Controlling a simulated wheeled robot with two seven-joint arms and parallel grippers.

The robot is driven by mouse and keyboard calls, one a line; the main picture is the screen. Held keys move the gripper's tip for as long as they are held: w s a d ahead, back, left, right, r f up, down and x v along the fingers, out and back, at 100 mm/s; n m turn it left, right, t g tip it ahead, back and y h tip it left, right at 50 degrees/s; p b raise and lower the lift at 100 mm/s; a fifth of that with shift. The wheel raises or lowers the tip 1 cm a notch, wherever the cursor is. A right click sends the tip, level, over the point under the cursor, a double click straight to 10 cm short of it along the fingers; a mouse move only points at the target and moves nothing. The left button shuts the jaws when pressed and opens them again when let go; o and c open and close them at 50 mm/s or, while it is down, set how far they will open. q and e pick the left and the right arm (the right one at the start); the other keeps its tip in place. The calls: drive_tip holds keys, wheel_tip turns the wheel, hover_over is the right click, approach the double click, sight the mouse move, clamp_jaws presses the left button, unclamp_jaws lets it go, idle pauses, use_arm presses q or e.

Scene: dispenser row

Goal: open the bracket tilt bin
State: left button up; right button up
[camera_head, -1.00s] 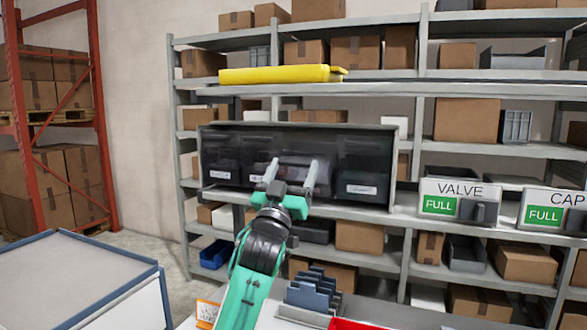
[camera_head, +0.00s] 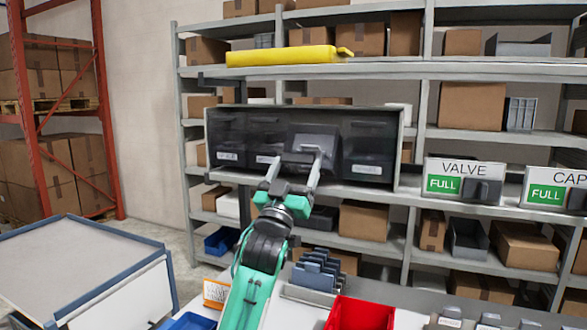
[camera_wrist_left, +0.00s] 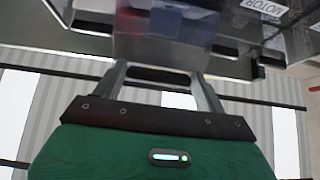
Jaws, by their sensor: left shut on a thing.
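A dark cabinet (camera_head: 302,112) with a row of smoky see-through tilt bins sits on the shelf. The third bin from the left (camera_head: 313,146) looks tilted forward from the row; its label is hidden, so I cannot read which part it holds. My left gripper (camera_head: 297,168) is at that bin's front, its two fingers spread around a part of it and shut on it. In the left wrist view the see-through bin (camera_wrist_left: 155,48) lies between the fingers (camera_wrist_left: 160,80). The other bins look upright. My right gripper is not in view.
VALVE (camera_head: 464,166) and CAP (camera_head: 565,178) signs with green FULL marks stand to the right. Below are a red bin (camera_head: 360,314) and a grey-blue rack (camera_head: 318,272). A grey-topped table (camera_head: 80,260) stands at the left.

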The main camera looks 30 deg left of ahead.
use_arm(q)
drive_tip(key=shift+w+f, duration=0.25)
drive_tip(key=shift+f, duration=0.2)
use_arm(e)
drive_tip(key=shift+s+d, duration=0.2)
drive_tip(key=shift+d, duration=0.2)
use_arm(q)
drive_tip(key=o, duration=1.4)
drive_tip(key=shift+w+f, duration=0.1)
drive_tip(key=shift+w, duration=0.1)
drive_tip(key=shift+c, duration=0.2)
drive_tip(key=shift+w, duration=0.25)
drive_tip(key=shift+r+b+v, duration=0.2)
drive_tip(key=shift+b+v, duration=1.75)
drive_tip(key=shift+v, duration=5)
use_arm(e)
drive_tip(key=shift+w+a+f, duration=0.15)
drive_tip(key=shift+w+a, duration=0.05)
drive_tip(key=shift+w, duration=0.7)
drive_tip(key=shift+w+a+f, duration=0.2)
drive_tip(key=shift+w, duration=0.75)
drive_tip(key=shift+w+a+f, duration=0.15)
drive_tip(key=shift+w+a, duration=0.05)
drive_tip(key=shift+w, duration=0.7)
use_arm(q)
drive_tip(key=shift+s, duration=0.1)
